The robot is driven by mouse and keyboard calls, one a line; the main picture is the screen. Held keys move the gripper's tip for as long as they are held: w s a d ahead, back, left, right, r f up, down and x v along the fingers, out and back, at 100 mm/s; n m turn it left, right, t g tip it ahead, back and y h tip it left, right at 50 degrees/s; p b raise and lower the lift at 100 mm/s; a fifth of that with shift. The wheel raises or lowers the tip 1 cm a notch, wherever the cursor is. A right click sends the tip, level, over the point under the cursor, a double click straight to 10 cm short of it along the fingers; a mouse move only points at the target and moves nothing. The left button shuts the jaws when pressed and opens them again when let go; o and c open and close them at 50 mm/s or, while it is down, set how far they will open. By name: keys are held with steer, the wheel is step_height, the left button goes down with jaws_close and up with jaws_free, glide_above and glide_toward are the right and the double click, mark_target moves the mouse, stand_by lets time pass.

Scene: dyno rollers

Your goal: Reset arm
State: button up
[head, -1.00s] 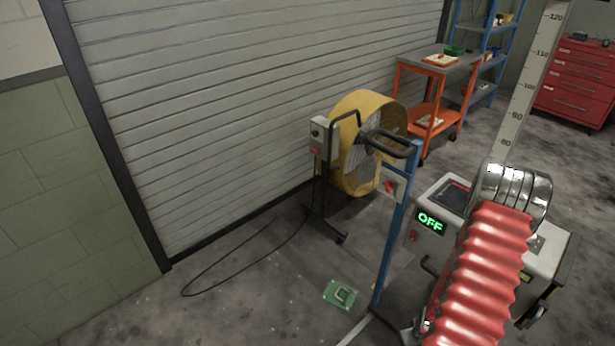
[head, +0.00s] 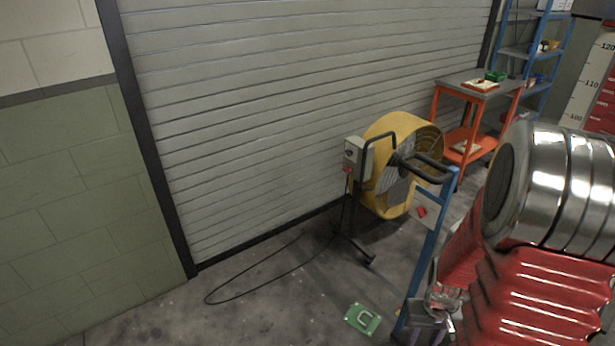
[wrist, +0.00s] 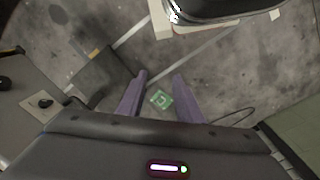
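My gripper (wrist: 158,90) shows in the wrist view with its two purple fingers apart and nothing between them. It points down towards the concrete floor, and a green square plate with a pale handle-like shape (wrist: 160,99) appears beyond the fingertips. In the head view the same green plate (head: 362,319) lies on the floor. My red ribbed arm with its shiny metal end fills the right of the head view.
A yellow drum fan (head: 382,140) stands before the roller shutter (head: 300,110). A blue post (head: 432,250) with a black handle rises close to my arm. A black cable (head: 262,285) loops on the floor. An orange cart (head: 462,130) stands behind. Floor at lower left is clear.

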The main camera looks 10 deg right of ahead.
steer(key=a+r+n+t, duration=0.1)
steer(key=a+r+t, duration=0.1)
steer(key=a+r, duration=0.5)
steer(key=s+a+r+n+t, duration=0.1)
steer(key=a+r, duration=0.6)
steer(key=r, duration=0.6)
steer(key=s+a+r+n+t, duration=0.1)
steer(key=a+r+n+t, duration=0.1)
steer(key=a+r, duration=0.5)
step_height(320, 180, up, 3)
steer(key=shift+a+r+t, duration=0.15)
steer(key=shift+t, duration=0.15)
